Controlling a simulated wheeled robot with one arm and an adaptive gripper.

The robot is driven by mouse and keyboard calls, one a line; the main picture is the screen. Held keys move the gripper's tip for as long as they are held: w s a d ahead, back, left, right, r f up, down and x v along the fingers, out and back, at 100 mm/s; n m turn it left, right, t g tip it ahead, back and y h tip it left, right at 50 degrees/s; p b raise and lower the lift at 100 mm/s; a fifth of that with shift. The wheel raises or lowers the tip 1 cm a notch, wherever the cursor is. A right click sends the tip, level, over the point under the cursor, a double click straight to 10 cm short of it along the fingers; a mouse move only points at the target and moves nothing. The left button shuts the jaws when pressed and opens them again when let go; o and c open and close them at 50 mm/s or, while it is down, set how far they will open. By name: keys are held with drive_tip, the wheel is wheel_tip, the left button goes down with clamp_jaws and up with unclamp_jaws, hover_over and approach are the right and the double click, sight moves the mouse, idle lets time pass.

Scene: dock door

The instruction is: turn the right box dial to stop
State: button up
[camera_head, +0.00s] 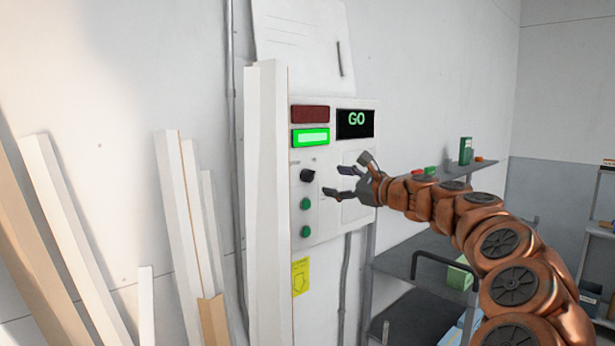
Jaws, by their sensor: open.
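A pale control box (333,222) is fixed to the wall in the middle of the view. Its black dial (307,175) is on the left part of its face, above two green buttons (305,204). A lit green lamp (310,137) and a dark red lamp (310,114) are above the dial. A black display (355,123) reads GO in green. My gripper (335,181) is open and empty, just right of the dial, with its fingers pointing left towards it. A small gap shows between the fingertips and the dial. The dial's markings are too small to read.
Pale upright boards (267,200) stand close along the box's left edge. More planks (185,220) lean on the wall further left. A dark cart (425,270) stands below my arm, and a shelf (455,169) with small boxes is at the right.

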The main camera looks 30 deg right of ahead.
sight(309, 176)
drive_tip(key=x, duration=0.2)
drive_tip(key=p+x, duration=0.1)
drive_tip(key=x, duration=0.2)
drive_tip(key=p+x, duration=0.1)
drive_tip(key=x, duration=0.1)
drive_tip(key=shift+w+a, duration=0.25)
drive_tip(key=shift+a, duration=0.2)
drive_tip(key=c, duration=1.1)
